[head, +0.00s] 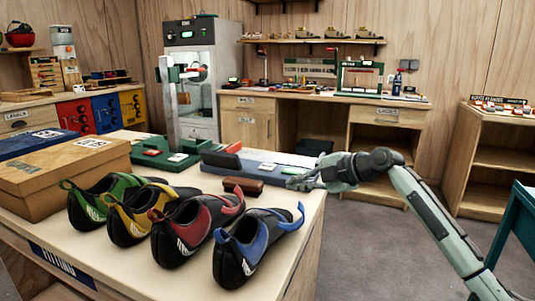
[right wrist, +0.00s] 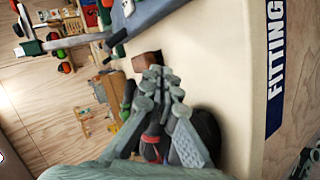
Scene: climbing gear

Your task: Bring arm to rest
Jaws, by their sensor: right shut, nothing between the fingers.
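My right gripper (head: 300,182) is shut and empty at the right end of the fitting table (head: 180,277), above or beside a grey-blue board (head: 262,163). Its arm comes in from the right. In the right wrist view the fingers of my right gripper (right wrist: 159,75) are together. The fingers partly hide dark shoes and a brown block there. My left gripper is not in view.
Several climbing shoes stand on the table: green (head: 105,197), yellow (head: 136,212), red (head: 190,226) and blue (head: 250,243). A brown block (head: 243,186) lies behind them. A cardboard box (head: 62,180) is at left. Open floor (head: 400,255) lies right of the table.

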